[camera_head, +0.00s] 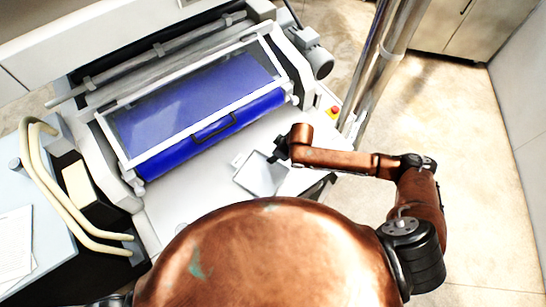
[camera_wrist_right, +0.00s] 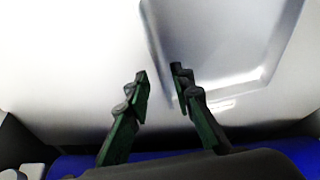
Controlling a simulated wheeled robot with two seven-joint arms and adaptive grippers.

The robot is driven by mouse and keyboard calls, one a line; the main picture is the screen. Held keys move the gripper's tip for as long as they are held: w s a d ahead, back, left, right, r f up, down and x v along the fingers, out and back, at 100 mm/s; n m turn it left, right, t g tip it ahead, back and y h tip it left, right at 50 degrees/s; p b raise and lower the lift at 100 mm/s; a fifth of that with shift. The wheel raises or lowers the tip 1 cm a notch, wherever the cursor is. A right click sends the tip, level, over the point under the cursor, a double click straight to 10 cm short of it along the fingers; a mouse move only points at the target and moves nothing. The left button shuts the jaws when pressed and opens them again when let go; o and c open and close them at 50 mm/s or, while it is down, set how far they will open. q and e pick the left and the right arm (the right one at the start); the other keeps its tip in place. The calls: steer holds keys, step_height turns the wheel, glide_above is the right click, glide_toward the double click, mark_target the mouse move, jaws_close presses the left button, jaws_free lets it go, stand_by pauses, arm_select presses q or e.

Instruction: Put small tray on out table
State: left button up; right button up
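The small tray (camera_head: 262,176) is a shallow, shiny metal tray. It lies on the white out table (camera_head: 185,200) in front of the sheeter, near its right end. My right gripper (camera_head: 274,156) is at the tray's far edge, with my arm reaching in from the right. In the right wrist view the tray (camera_wrist_right: 222,40) fills the upper right, and its left rim runs between the fingertips of the gripper (camera_wrist_right: 160,74). The fingers are apart, and I see no clear contact with the rim. My left gripper is not in view.
The sheeter's blue cover (camera_head: 200,100) with a dark handle stands behind the table. A metal pole (camera_head: 375,65) rises at the right. Pale curved tubes (camera_head: 55,200) and a side table with paper (camera_head: 14,240) are at the left. Floor is clear at the right.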

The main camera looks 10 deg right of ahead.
steer(key=v, duration=1)
steer(key=shift+r, duration=0.25)
steer(key=shift+s, duration=0.15)
